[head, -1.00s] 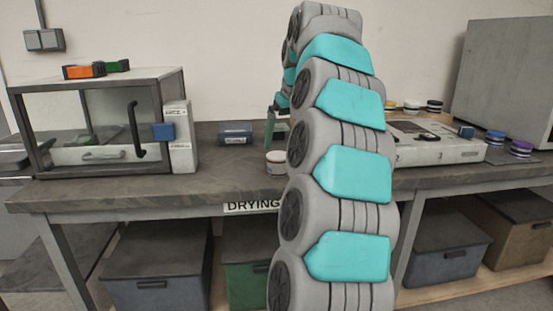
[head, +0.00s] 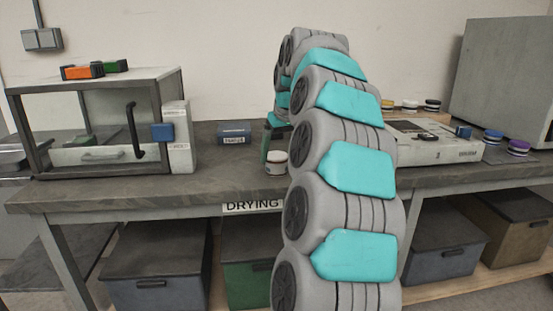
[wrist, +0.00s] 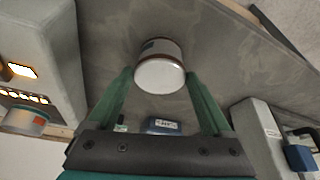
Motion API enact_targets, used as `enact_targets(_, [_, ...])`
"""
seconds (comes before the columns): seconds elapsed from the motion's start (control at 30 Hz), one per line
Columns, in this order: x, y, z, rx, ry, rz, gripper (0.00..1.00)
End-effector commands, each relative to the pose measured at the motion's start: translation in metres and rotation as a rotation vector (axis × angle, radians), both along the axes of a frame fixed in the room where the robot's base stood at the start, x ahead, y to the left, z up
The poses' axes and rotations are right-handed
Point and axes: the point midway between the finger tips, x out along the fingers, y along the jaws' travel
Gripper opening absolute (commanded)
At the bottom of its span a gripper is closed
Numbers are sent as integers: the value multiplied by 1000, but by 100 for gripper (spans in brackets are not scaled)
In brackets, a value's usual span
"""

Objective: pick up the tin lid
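A small white tin (head: 275,164) with a pale lid and a dark band stands upright on the grey bench, just left of my arm in the head view. In the wrist view its round white lid (wrist: 159,76) faces the camera, with the labelled side wall behind it. My gripper (wrist: 159,73) is open, one green finger on each side of the lid, with gaps visible on both sides. In the head view my gripper (head: 270,142) is partly hidden by my arm, close above and behind the tin. Whether the fingertips reach lid height is unclear.
A blue box (head: 235,138) lies behind left of the tin. A glass-fronted cabinet (head: 95,125) with a dark handle stands at left. Bench left of the tin is clear.

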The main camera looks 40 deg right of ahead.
Motion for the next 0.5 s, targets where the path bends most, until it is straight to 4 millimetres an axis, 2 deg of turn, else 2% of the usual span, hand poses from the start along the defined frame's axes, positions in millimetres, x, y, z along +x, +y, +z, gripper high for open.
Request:
enact_targets(0.07, [0, 0, 0, 0, 0, 0, 74])
enact_targets(0.5, [0, 0, 0, 0, 0, 0, 25])
